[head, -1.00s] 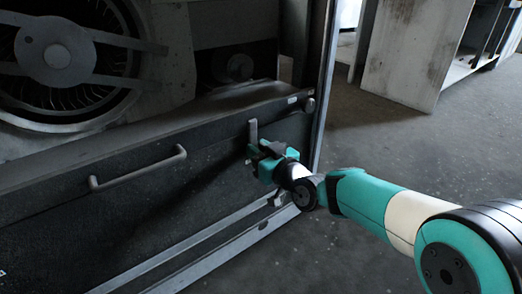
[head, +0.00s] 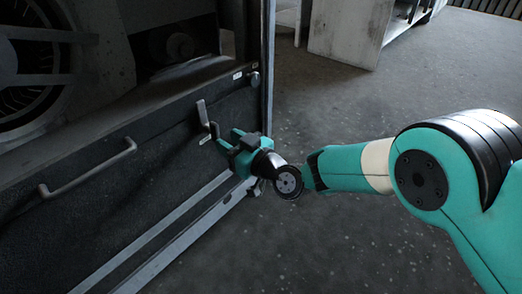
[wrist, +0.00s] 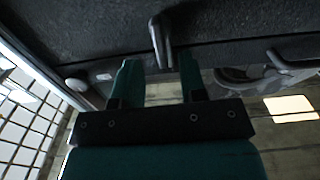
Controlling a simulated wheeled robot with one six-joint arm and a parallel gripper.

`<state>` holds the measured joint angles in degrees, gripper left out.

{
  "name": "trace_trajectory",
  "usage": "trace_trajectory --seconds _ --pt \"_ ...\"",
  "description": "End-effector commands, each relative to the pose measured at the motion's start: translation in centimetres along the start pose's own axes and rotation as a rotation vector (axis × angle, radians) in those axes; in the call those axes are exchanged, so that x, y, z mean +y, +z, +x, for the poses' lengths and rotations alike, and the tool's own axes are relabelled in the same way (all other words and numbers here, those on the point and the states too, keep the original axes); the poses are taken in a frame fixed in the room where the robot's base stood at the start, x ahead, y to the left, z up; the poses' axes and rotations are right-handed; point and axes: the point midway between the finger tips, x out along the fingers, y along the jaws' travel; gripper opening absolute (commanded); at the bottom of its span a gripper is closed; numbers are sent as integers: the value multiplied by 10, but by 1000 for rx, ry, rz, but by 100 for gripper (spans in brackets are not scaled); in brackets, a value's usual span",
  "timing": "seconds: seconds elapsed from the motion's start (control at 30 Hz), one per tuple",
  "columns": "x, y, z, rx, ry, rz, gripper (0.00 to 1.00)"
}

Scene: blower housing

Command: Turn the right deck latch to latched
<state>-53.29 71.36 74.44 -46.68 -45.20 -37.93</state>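The right deck latch (head: 203,114) is a small grey lever on the dark front panel, near its right end. It stands close to upright, its top leaning slightly left. My gripper (head: 222,138) is just below and right of the lever, in front of the panel. In the wrist view the two teal fingers (wrist: 158,62) are spread apart with a gap between them. The latch (wrist: 160,38) shows beyond that gap, its near end between the fingertips and not visibly touching either. A small pale mark sits on the panel below the lever.
A bar handle (head: 88,168) sticks out of the panel to the left. A round knob (head: 254,79) is at the panel's upper right corner, beside an upright metal edge (head: 267,70). Metal rails (head: 170,240) run along the panel's bottom.

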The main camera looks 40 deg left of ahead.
Motion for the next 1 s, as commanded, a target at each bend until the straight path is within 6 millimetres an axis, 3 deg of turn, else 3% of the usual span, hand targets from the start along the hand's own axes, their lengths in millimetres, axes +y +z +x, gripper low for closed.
trace_trajectory --seconds 0.2,0.4,0.6,1.0 --pt "2 -2 -57 -6 7 7 38" --pt "2 0 -91 -4 5 4 38" --pt "1 0 -104 -1 3 0 38" --pt "1 1 -104 0 3 -1 38"
